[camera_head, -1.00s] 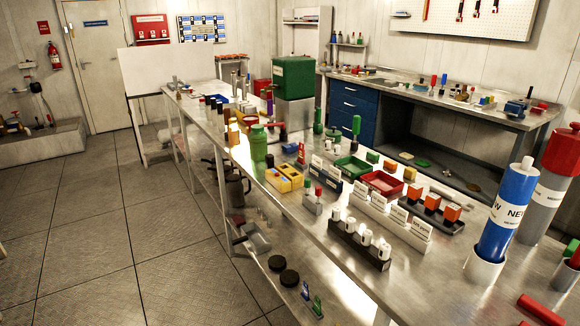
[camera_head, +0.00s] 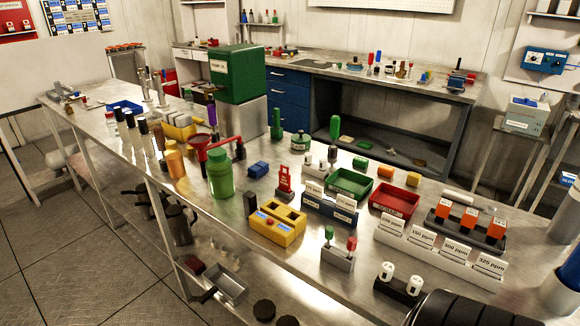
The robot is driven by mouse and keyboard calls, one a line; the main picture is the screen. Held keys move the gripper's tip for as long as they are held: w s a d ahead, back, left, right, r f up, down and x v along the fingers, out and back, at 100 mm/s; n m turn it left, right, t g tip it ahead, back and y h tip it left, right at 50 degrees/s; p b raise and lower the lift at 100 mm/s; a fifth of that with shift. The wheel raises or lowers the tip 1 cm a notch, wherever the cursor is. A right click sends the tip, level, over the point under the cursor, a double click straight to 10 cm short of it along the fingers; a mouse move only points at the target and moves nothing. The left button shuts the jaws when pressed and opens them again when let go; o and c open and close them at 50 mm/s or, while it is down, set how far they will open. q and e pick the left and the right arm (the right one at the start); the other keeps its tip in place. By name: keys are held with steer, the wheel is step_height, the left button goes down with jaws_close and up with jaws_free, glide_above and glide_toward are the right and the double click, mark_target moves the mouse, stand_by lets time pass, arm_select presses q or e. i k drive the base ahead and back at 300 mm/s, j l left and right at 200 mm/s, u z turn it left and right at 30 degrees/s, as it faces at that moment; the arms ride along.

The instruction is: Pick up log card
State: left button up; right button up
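Several white label cards, some reading 150 ppm, 300 ppm and 325 ppm, stand in a long pale holder (camera_head: 438,253) at the right of the steel bench. More white cards stand in a dark blue holder (camera_head: 330,212) left of it. No card can be read clearly as the log card, so I cannot tell which one it is. Neither of my grippers shows. A black ribbed shape at the lower right edge may be part of my own body.
The steel bench (camera_head: 345,285) is crowded. Near the cards are a yellow block (camera_head: 276,234), green tray (camera_head: 349,184), red tray (camera_head: 394,200), black rack of orange blocks (camera_head: 465,232) and green bottle (camera_head: 220,175). Open floor (camera_head: 60,235) lies at left.

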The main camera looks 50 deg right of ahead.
mark_target(344, 204)
steer(key=i+j+z, duration=0.1)
steer(key=i+z, duration=0.2)
steer(key=i, duration=0.15)
steer(key=i+j+z, duration=0.25)
steer(key=i, duration=0.2)
steer(key=i+j+z, duration=0.1)
steer(key=z, duration=0.4)
steer(key=i+j+z, duration=0.25)
steer(key=z, duration=0.2)
steer(key=i+j+z, duration=0.25)
steer(key=z, duration=0.25)
steer(key=i+j+z, duration=0.1)
steer(key=j+z, duration=0.2)
steer(key=z, duration=0.2)
